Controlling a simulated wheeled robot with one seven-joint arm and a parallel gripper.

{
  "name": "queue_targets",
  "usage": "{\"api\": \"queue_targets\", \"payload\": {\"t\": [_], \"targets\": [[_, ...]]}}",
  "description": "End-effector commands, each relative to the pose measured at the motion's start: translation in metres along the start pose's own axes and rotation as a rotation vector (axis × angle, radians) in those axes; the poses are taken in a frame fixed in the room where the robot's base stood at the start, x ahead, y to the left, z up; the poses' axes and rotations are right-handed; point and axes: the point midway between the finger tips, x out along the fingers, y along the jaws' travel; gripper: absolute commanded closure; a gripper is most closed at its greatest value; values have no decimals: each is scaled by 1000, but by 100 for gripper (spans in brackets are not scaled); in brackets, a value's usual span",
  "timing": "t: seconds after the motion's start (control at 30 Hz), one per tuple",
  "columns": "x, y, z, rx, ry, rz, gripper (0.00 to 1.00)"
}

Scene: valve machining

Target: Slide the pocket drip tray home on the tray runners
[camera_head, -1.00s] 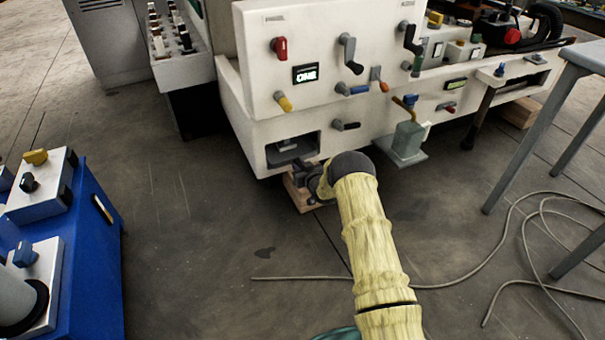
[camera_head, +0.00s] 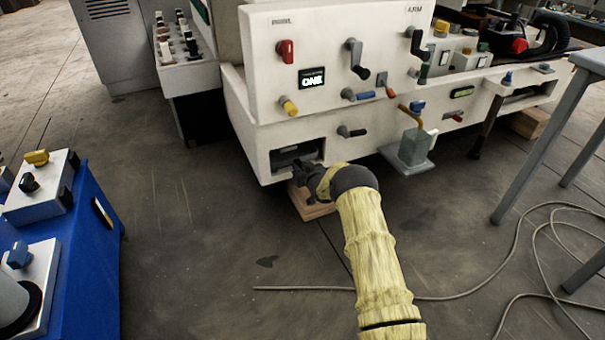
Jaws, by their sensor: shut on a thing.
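The pocket drip tray (camera_head: 291,157) shows as a dark grey shape inside the rectangular pocket low on the white machine's front, at its left end. The tray runners inside the pocket are too dark and small to make out. My gripper (camera_head: 304,177) is at the lower right edge of the pocket, shut on the drip tray's near side. The fingers and the spot they hold are small and partly hidden by my dark wrist. How deep the tray sits on the runners I cannot tell.
The white machine front (camera_head: 330,110) carries several levers and knobs above the pocket. A wooden block (camera_head: 312,206) lies under the machine below my gripper. A blue cabinet (camera_head: 85,240) stands at left, a grey table (camera_head: 560,120) at right. A cable (camera_head: 470,290) lies on the open floor.

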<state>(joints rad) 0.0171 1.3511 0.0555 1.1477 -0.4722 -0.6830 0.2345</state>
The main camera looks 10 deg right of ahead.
Motion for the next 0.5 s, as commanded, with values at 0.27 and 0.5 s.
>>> {"api": "queue_targets", "payload": {"t": [0.27,0.5], "targets": [[2,0,4,1,-10,0,100],[2,0,3,1,-7,1,53]]}}
